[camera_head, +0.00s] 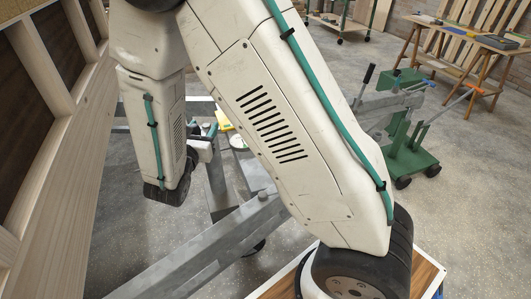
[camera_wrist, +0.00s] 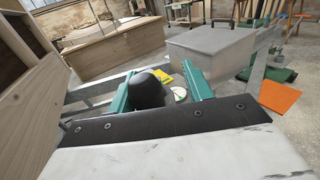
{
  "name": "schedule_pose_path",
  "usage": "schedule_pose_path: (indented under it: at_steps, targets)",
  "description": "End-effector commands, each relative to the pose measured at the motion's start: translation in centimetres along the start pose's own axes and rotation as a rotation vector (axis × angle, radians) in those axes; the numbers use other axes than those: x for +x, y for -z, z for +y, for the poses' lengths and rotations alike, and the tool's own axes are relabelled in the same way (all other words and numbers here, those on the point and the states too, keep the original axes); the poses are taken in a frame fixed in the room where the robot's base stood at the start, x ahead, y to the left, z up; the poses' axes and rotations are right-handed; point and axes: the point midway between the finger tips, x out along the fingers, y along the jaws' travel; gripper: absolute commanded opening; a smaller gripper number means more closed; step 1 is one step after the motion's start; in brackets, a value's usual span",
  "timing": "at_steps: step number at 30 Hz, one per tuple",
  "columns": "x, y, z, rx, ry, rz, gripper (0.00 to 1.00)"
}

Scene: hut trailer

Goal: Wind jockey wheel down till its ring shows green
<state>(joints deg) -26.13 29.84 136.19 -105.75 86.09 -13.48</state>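In the wrist view my gripper (camera_wrist: 157,92) has its two teal fingers spread apart. A rounded black knob (camera_wrist: 147,88) shows between them, close to the left finger, with a gap to the right finger. I cannot tell whether it touches. A small white round dial (camera_wrist: 180,94) with some green on it lies beyond the gap; its reading is too small to tell. In the head view the white dial (camera_head: 238,142) shows beside the grey drawbar (camera_head: 215,240). My arm hides most of the jockey wheel; a dark round part (camera_head: 257,247), perhaps its wheel, shows under the drawbar.
The wooden hut wall (camera_head: 60,190) stands close on the left. A yellow item (camera_head: 224,120) lies near the dial. A grey box (camera_wrist: 210,50) and an orange plate (camera_wrist: 280,97) are beyond. A green wheeled stand (camera_head: 410,155) is right, with free floor around it.

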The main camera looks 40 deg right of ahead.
Motion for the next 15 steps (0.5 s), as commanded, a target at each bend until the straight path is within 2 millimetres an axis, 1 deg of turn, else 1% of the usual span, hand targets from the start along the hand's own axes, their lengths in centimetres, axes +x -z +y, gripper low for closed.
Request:
schedule_pose_path:
  at_steps: [1,5,11,15]
  targets:
    - [-0.7,0.0,0.1,0.000,-0.002,0.000,0.49]
    - [-1.8,0.0,0.1,0.000,0.000,-0.001,0.49]
    - [-4.2,0.0,0.1,0.001,0.001,0.000,0.49]
    - [-6.5,0.0,0.1,0.000,0.000,-0.001,0.49]
